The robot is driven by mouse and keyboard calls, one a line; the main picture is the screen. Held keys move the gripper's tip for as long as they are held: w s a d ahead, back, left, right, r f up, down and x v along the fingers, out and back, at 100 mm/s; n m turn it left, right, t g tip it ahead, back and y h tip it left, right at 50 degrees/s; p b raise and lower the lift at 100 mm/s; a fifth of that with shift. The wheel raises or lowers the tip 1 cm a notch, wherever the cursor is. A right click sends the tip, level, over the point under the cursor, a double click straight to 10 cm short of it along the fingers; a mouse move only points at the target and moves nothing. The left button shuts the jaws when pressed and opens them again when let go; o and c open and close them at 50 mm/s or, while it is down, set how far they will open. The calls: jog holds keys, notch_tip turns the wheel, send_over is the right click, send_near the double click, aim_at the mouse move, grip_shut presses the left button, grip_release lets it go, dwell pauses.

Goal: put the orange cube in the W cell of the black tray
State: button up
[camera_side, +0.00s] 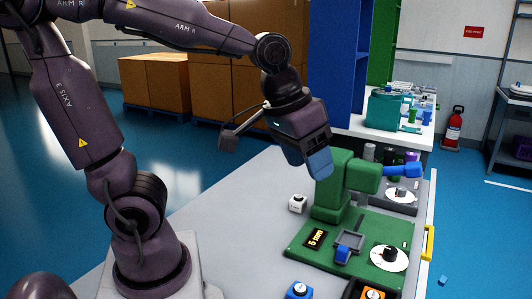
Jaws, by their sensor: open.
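My gripper (318,160), with blue fingers, hangs above the grey table, just left of a green machine. Nothing shows held in it, and the gap between its fingers is hard to see from this side. An orange block-like thing (373,294) with a dark top mark is at the bottom edge, partly cut off. It sits by a dark edge (355,288) that may belong to the black tray. The tray's cells and any W mark cannot be made out. My gripper is well above and behind the orange thing, apart from it.
The green machine (336,180) stands on a green board (312,259) with a 5 mm plate, a small grey holder (350,239) and a white disc (389,258). The table's left part is clear.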

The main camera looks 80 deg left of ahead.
jog(key=s+a+r+m+t, duration=0.1)
jog(key=s+m, duration=0.1)
jog(key=s, duration=0.4)
jog(key=shift+s, duration=0.25)
jog(key=shift+r, duration=0.1)
dwell(0.7)
